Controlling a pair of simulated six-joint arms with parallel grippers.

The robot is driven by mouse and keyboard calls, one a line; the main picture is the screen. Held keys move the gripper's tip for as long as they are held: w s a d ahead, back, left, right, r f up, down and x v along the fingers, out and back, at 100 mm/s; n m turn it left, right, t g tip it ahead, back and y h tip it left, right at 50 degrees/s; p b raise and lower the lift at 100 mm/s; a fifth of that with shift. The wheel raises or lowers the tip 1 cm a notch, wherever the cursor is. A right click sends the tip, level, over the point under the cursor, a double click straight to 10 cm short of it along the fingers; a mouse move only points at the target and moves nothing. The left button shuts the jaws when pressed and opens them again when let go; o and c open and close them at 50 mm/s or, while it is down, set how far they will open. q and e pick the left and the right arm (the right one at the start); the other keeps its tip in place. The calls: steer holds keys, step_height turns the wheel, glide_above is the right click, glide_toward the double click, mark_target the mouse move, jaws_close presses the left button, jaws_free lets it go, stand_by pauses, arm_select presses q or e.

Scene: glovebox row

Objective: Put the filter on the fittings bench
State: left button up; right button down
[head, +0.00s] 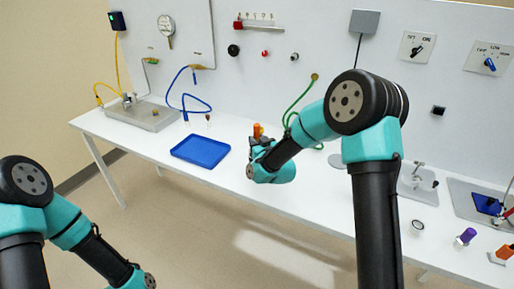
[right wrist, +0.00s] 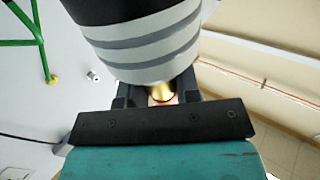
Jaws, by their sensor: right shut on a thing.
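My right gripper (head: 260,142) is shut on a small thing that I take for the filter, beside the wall. Its orange part (head: 257,130) sticks up above the jaws in the head view. The long white bench (head: 228,181) runs along the wall. I cannot tell which part is the fittings bench. My left gripper is out of view.
A blue tray (head: 200,151) lies left of my right gripper, and a grey plate with fittings (head: 150,117) stands further left. A green hose (head: 293,108) hangs close to the right gripper. A purple-capped item (head: 466,236) and a white ring-topped item (head: 417,226) stand at right.

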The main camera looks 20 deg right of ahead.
steer(key=shift+w+d, duration=0.1)
steer(key=shift+w, duration=0.25)
steer(key=shift+f, duration=1.95)
steer(key=c, duration=0.8)
jaws_free()
steer(key=shift+r, duration=0.15)
steer(key=s, duration=0.4)
steer(key=s+d, duration=0.1)
steer(key=s, duration=0.3)
steer(key=s+d, duration=0.1)
steer(key=s, duration=0.3)
steer(key=shift+w, duration=0.1)
